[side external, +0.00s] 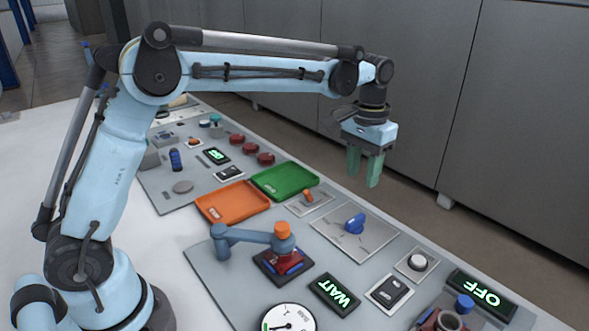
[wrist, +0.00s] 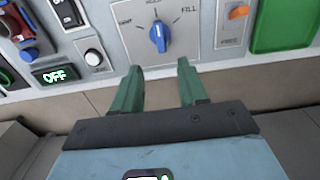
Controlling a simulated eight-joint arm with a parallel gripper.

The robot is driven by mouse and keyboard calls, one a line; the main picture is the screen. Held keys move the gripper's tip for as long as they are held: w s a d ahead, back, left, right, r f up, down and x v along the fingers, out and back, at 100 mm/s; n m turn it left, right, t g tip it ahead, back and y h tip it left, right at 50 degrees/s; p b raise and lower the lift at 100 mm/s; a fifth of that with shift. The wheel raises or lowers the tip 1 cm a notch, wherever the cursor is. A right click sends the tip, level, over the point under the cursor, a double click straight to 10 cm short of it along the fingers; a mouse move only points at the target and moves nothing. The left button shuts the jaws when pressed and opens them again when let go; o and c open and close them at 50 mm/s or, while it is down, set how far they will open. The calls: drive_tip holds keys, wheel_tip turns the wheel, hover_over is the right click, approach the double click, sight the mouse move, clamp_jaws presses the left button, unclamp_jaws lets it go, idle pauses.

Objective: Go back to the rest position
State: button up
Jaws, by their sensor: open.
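My gripper (side external: 364,168) is in the air past the far edge of the panel, with green fingers pointing down. It also shows in the wrist view (wrist: 158,88), with its two fingers apart and nothing between them. In the wrist view the fingertips lie in front of the panel edge, below a blue knob (wrist: 158,36) with a FILL label. The same blue knob (side external: 355,223) shows in the side view, below my gripper in the picture. My gripper touches nothing that I can see.
An orange tray (side external: 232,202) and a green tray (side external: 285,181) lie on the panel. A blue lever with an orange end (side external: 282,238) stands nearer. Lit displays read WAIT (side external: 335,294) and OFF (side external: 481,291). A gauge (side external: 288,318) is at the front. Grey cabinets (side external: 400,80) stand behind.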

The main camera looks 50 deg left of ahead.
drive_tip(key=shift+r, duration=0.2)
drive_tip(key=s+a+r+t, duration=0.3)
drive_tip(key=s+r, duration=0.1)
drive_tip(key=s, duration=0.5)
drive_tip(key=s+a+f+t, duration=0.3)
drive_tip(key=s+f+t, duration=0.1)
drive_tip(key=s, duration=0.6)
drive_tip(key=shift+s+f, duration=0.3)
drive_tip(key=shift+f, duration=0.2)
